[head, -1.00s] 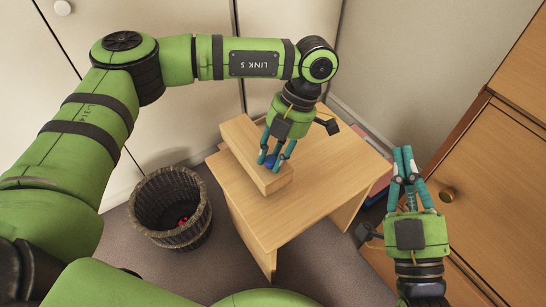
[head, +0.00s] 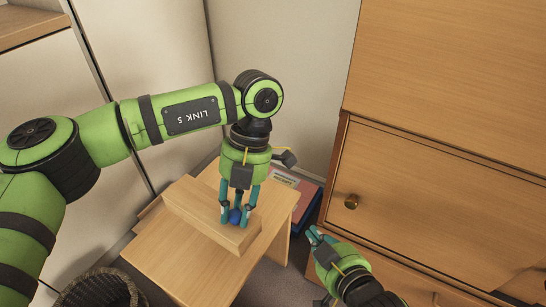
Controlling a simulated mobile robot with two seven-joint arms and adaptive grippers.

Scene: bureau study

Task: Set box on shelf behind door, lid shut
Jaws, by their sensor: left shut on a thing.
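A long light-wood box (head: 190,212) sits on a small wooden table (head: 170,262), with a blue knob (head: 235,216) on its top. I cannot make out a seam between box and lid. My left gripper (head: 236,218) points down and is shut on the blue knob. My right gripper (head: 313,236) is empty, its fingertips together, in front of the wooden cabinet.
A dark wicker basket (head: 100,290) stands on the floor at lower left. Red and blue flat items (head: 303,195), perhaps books or folders, lie behind the table by the wall. A wooden shelf edge (head: 35,25) shows at upper left. The table's front part is bare.

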